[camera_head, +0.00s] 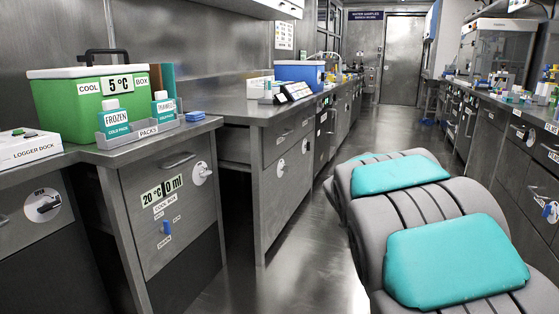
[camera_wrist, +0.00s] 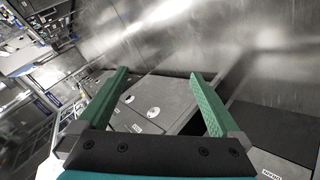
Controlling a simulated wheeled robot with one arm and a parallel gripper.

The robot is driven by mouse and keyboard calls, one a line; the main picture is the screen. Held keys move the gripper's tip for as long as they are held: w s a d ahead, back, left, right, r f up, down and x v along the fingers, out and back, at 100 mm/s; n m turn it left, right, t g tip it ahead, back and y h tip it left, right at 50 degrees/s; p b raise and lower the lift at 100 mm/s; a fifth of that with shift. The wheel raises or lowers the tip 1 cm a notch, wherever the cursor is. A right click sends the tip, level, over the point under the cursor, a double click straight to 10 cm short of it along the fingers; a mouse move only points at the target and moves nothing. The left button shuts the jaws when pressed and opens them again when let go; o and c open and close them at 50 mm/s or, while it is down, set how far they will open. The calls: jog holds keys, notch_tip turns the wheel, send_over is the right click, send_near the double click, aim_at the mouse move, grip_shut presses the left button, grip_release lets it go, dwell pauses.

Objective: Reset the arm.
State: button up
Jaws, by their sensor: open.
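My arm (camera_head: 455,258), grey with teal pads, shows at the lower right of the head view, folded and reaching away from me. My gripper is out of sight in the head view. In the wrist view my gripper (camera_wrist: 160,88) has two green fingers spread wide apart. Nothing is between them. Beyond the fingers are grey cabinet fronts and a steel wall, seen tilted.
On the left counter stand a green cool box (camera_head: 88,104), a grey packs tray (camera_head: 140,133) with two bottles and a white logger dock (camera_head: 28,148). A blue box (camera_head: 299,71) stands farther back. Counters line both sides. The aisle floor (camera_head: 290,270) is clear.

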jog(key=s+d+f+m+g+p, duration=0.2)
jog(key=s+m+g, duration=0.3)
jog(key=s, duration=1.6)
jog(key=s+a+f+m+g+y+p, duration=0.1)
jog(key=s+a+g+y, duration=0.1)
jog(key=s, duration=1.1)
jog(key=s+a+f+m+g+y+p, duration=0.1)
jog(key=s+a, duration=0.5)
jog(key=s, duration=0.8)
jog(key=f+g+y, duration=0.1)
jog(key=g, duration=0.1)
jog(key=shift+g, duration=0.4)
